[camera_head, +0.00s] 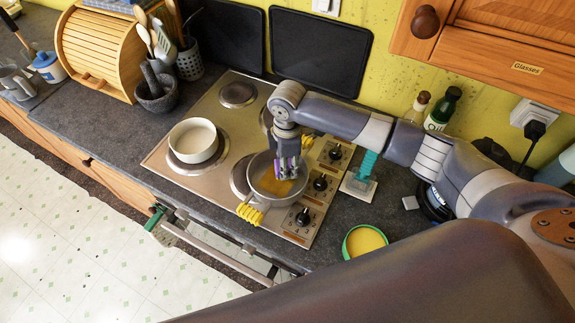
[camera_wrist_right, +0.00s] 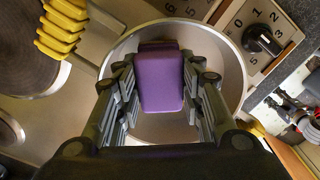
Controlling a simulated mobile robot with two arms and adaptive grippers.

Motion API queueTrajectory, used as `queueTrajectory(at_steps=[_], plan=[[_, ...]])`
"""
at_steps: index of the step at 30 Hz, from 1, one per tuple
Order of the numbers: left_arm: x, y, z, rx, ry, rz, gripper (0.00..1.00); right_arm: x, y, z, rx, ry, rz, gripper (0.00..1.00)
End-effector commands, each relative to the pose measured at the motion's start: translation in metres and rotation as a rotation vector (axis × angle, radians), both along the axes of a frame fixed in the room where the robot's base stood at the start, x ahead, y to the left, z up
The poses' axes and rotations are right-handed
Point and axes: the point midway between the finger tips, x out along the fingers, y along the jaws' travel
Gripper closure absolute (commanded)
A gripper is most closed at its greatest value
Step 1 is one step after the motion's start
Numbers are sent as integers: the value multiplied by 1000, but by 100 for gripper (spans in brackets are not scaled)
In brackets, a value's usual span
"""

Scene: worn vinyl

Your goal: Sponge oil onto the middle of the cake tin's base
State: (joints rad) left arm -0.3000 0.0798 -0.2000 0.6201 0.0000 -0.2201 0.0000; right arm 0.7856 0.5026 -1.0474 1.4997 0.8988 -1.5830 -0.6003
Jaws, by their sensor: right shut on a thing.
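My right gripper (camera_head: 288,168) is shut on a purple sponge (camera_wrist_right: 160,80) and holds it pointing down inside the round metal tin (camera_head: 262,197). In the right wrist view the tin's wall (camera_wrist_right: 233,75) rings the sponge, and the gripper (camera_wrist_right: 160,90) has a finger on each side of it. An orange-yellow patch (camera_head: 271,184) shows on the tin's base beside the gripper. I cannot tell whether the sponge touches the base. A green-rimmed bowl of yellow oil (camera_head: 364,241) stands on the worktop at the right. My left gripper is not in view.
The tin stands on the steel hob (camera_head: 225,105), with yellow grips (camera_head: 250,213) on two sides. A white pot (camera_head: 194,141) is on another ring. Control knobs (camera_head: 320,183) line the hob's right. A teal-handled brush (camera_head: 366,168) rests on a pale tile. Bottles (camera_head: 442,108) stand behind my arm.

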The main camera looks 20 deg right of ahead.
Motion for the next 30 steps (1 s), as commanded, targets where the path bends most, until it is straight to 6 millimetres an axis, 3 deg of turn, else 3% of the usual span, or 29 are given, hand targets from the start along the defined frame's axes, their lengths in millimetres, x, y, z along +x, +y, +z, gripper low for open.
queueTrajectory(at_steps=[18, 30], plan=[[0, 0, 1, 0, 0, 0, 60, 0, 0, 49, 0, -1, 0, 99], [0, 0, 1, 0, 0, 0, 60, 0, 0, 54, 0, 0, 0, 99]])
